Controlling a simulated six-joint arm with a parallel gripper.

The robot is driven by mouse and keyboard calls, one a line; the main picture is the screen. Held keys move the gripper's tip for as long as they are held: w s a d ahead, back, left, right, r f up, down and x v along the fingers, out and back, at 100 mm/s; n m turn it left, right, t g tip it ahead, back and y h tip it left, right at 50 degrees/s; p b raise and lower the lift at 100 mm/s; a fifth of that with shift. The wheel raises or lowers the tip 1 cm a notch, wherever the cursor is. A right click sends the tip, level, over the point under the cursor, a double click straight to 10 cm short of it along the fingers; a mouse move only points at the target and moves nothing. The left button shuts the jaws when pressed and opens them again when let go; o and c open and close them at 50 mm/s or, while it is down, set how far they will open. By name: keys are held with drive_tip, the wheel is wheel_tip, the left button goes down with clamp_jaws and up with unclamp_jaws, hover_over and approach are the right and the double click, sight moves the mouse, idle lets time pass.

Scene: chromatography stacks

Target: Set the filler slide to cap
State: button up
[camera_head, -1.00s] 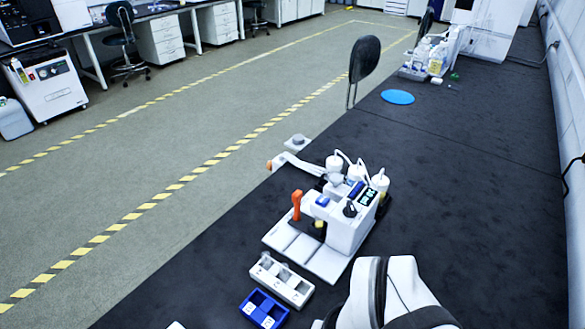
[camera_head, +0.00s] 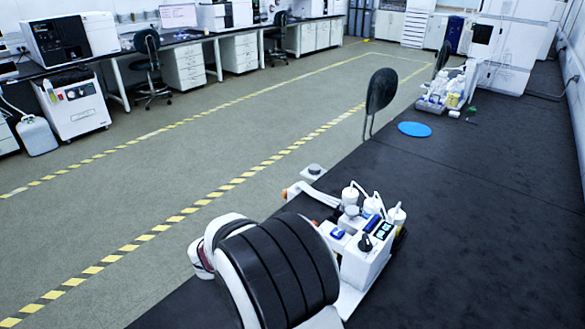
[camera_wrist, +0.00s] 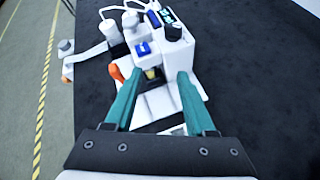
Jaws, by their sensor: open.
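The filler (camera_head: 362,262) is a white bench machine with white bottles on top and a small lit display; my arm covers its front in the head view. In the wrist view the filler (camera_wrist: 187,45) is ahead of my gripper (camera_wrist: 161,78), whose two teal fingers are apart with nothing visibly held. An orange handle (camera_wrist: 116,73) stands just left of the left finger. A small yellowish piece (camera_wrist: 152,74) shows between the fingers, under the blue-marked head. The white base plate (camera_wrist: 158,103) lies below it. I cannot tell which position the slide is in.
The dark bench (camera_head: 480,200) is clear to the right of the filler. A blue disc (camera_head: 414,129) and a tray of bottles (camera_head: 445,92) are farther back. A chair back (camera_head: 381,90) rises beside the bench edge. A white arm-like part (camera_wrist: 90,52) extends left from the filler.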

drive_tip(key=w+a+f+n+t, duration=0.3)
drive_tip(key=w+a+n+t, duration=0.1)
drive_tip(key=w+a+n, duration=0.2)
drive_tip(key=shift+g+y, duration=0.3)
drive_tip(key=shift+y, duration=0.1)
drive_tip(key=x, duration=1.5)
drive_tip(key=shift+s+d, duration=0.1)
drive_tip(key=shift+c, duration=0.2)
clamp_jaws()
